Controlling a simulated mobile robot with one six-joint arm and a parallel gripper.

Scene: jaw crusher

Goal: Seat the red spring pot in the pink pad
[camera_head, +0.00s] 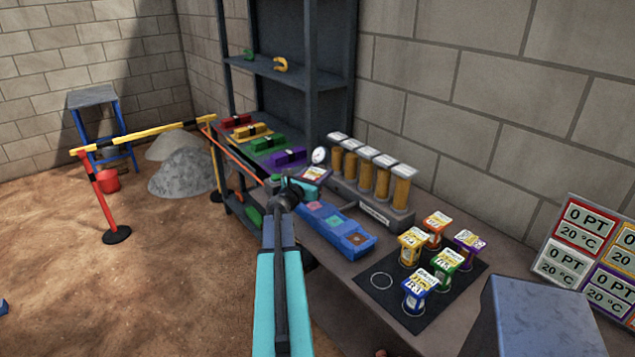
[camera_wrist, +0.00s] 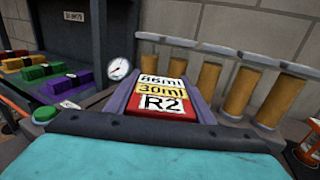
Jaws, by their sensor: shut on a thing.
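The red spring pot (camera_wrist: 163,101) has a lid label reading R2, 30ml and 86ml. It sits between the fingers of my gripper (camera_wrist: 158,108), which is shut on it. In the head view the pot (camera_head: 315,174) and my gripper (camera_head: 304,182) are above the table, near the far end of a long blue block (camera_head: 343,245). The block has several coloured pads in a row on top. The pink pad (camera_head: 311,206) is toward its far end, just below and in front of my gripper. The pot's underside is hidden.
A rack of amber cylinders (camera_head: 375,210) stands behind the block, with a round gauge (camera_head: 318,155) at its left. Several coloured pots stand on a black mat (camera_head: 440,310) at right. Coloured blocks (camera_head: 267,144) lie at the table's far left.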

